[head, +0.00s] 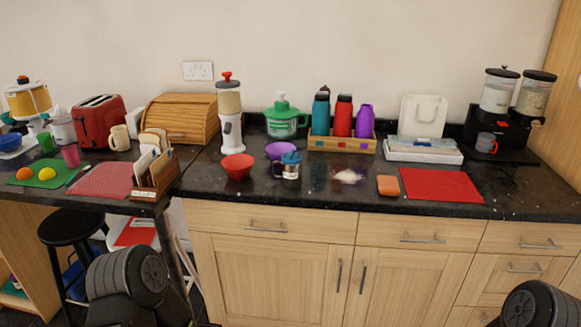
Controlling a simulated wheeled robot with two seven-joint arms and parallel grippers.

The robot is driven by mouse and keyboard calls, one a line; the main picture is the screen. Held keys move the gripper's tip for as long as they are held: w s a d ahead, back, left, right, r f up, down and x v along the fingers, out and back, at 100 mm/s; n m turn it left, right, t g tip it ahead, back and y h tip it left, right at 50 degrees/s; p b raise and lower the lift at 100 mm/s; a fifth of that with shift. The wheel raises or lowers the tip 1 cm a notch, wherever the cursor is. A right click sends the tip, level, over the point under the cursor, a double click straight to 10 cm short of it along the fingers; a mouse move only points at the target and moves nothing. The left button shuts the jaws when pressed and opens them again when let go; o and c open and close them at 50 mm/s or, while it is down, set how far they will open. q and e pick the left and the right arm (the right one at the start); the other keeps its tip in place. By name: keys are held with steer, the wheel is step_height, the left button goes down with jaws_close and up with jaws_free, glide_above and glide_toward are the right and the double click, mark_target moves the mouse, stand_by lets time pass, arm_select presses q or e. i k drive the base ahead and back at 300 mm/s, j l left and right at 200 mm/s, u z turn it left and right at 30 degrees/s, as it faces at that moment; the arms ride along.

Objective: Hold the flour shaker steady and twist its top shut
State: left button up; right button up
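The flour shaker (290,172) stands upright on the dark granite counter in the head view, near the front edge. It has a blue top, a dark-looking see-through body with a pale label, and a handle at its left side. The blue top sits on the body; I cannot tell how tightly it is closed. Neither gripper is in view. Only dark rounded parts of my own arms show at the bottom left and bottom right, well short of the shaker.
A red bowl (237,166) and a purple bowl (281,150) stand close to the shaker. White powder (348,176) lies to its right, then an orange sponge (388,185) and a red mat (441,185). A wooden crate (342,145) with bottles stands behind. A letter rack (156,181) is at left.

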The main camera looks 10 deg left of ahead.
mark_target(290, 159)
steer(key=i+j+z, duration=0.1)
steer(key=j+z, duration=0.35)
steer(key=i+j+z, duration=0.1)
steer(key=j+z, duration=0.5)
steer(key=j, duration=1)
steer(key=k+j+z, duration=0.15)
steer(key=j, duration=1)
steer(key=i, duration=0.05)
